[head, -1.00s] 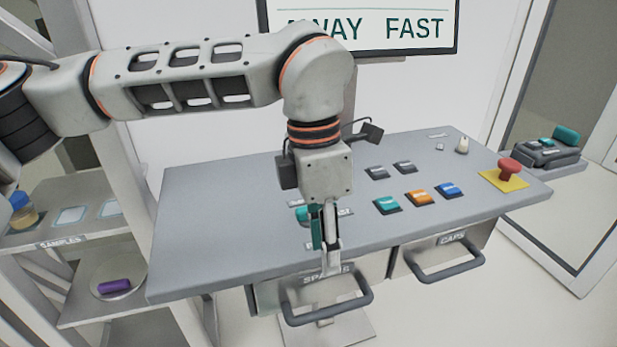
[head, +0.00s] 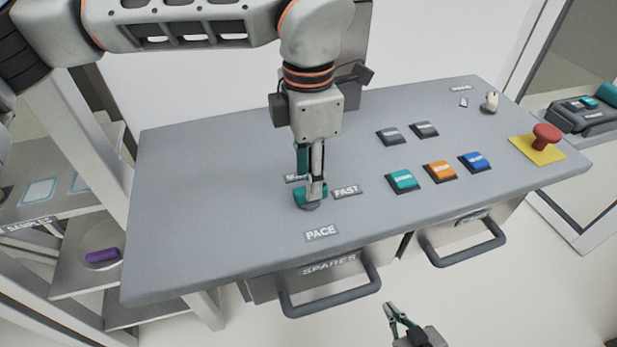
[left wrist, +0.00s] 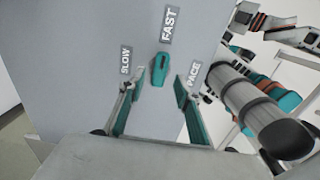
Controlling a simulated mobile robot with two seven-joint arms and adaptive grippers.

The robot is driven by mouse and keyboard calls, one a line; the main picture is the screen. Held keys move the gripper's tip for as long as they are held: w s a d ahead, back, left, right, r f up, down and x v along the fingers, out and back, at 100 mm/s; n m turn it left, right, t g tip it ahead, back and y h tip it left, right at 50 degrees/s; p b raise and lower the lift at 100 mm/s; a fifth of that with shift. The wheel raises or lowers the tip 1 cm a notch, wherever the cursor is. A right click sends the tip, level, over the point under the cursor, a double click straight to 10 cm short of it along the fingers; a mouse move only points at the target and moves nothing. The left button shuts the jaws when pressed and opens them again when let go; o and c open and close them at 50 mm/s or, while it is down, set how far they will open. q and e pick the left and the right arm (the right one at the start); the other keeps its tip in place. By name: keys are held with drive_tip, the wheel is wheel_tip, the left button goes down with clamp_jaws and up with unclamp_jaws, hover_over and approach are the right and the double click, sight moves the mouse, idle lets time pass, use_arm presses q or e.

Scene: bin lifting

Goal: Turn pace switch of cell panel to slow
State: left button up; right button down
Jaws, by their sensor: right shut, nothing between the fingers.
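The teal pace switch (head: 301,196) is a knob on the grey cell panel (head: 200,215), partly hidden behind my left gripper (head: 312,188). In the left wrist view the knob (left wrist: 159,69) lies between the open fingers of my left gripper (left wrist: 152,92), just beyond their tips; I see no clear contact. Its narrow end points toward the FAST label (left wrist: 169,24). The SLOW label (left wrist: 126,61) is on its other side, and the PACE label (head: 321,233) is in front of it. My right gripper (head: 396,312) is shut and empty, low in the head view beyond the panel's front edge.
Teal (head: 403,180), orange (head: 439,171) and blue (head: 474,161) buttons lie right of the switch, with two grey buttons behind. A red emergency button (head: 546,136) is at the right end. The SPARES drawer handle (head: 330,298) juts out in front. The panel's left part is clear.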

use_arm(q)
drive_tip(key=shift+f, duration=1.25)
use_arm(e)
drive_tip(key=shift+w+r, duration=0.45)
drive_tip(key=shift+r, duration=0.2)
use_arm(q)
clamp_jaws()
use_arm(e)
drive_tip(key=shift+s+f, duration=0.1)
drive_tip(key=shift+f, duration=0.1)
